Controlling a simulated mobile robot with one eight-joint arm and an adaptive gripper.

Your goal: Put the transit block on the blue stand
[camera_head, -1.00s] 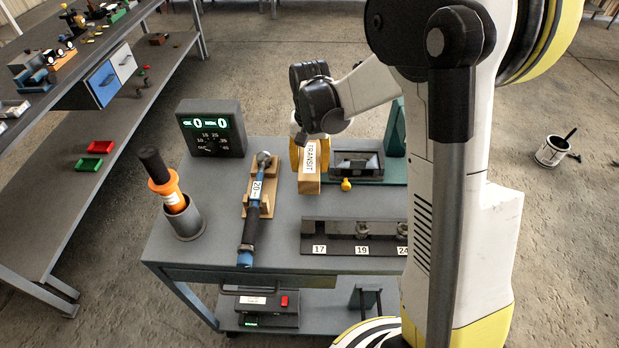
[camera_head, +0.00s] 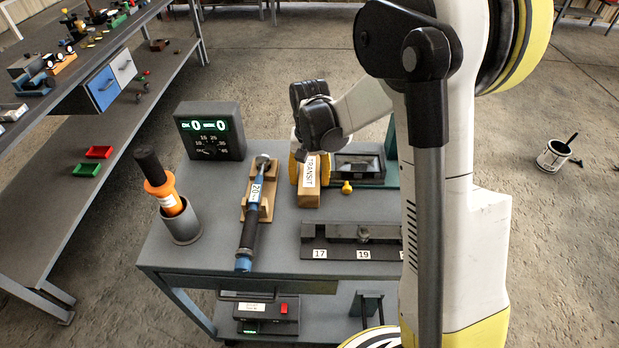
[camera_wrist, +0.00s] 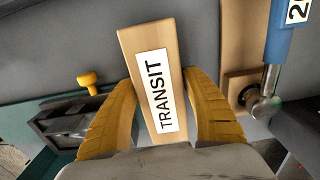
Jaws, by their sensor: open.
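The transit block (camera_head: 309,182) is a light wooden block with a white TRANSIT label, at the middle of the grey cart top in the head view. It also shows in the wrist view (camera_wrist: 152,75), close up. My gripper (camera_head: 308,160) is over the block, its yellow fingers on either side of it; in the wrist view my gripper (camera_wrist: 158,84) is open around the block. The fingers lie very near its sides; I cannot tell whether they touch, or whether the block rests on the cart. I cannot make out a blue stand for certain.
A blue-handled wrench (camera_head: 252,218) lies left of the block on a wooden rest. A dark clamp fixture with a yellow knob (camera_head: 347,188) is close on the right. A slotted rack (camera_head: 335,242) is in front. A display box (camera_head: 211,130) and orange tool (camera_head: 165,192) stand left.

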